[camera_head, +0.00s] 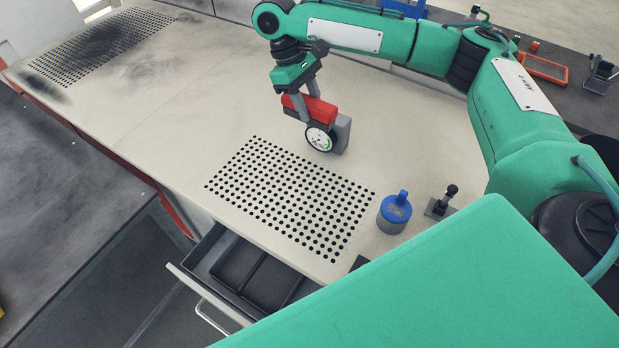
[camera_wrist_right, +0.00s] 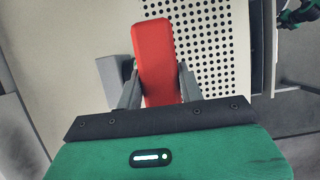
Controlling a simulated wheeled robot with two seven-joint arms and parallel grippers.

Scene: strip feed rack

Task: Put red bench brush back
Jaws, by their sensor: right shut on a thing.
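The red bench brush (camera_head: 316,108) is between the fingers of my right gripper (camera_head: 303,107), which is shut on it above the pale bench. In the right wrist view the red brush (camera_wrist_right: 155,58) points away from the palm, between the two grey fingers (camera_wrist_right: 158,88). A dark strip shows along the brush's underside in the head view. The brush is just behind a round dial gauge (camera_head: 319,138) with a grey block; whether they touch, I cannot tell.
A perforated area (camera_head: 290,195) lies in front of the gauge. A blue-topped canister (camera_head: 394,212) and a small black-knobbed stand (camera_head: 441,203) are to its right. An open drawer (camera_head: 215,270) juts out below the bench front. An orange tray (camera_head: 543,68) is at back right. The bench's left side is mostly clear.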

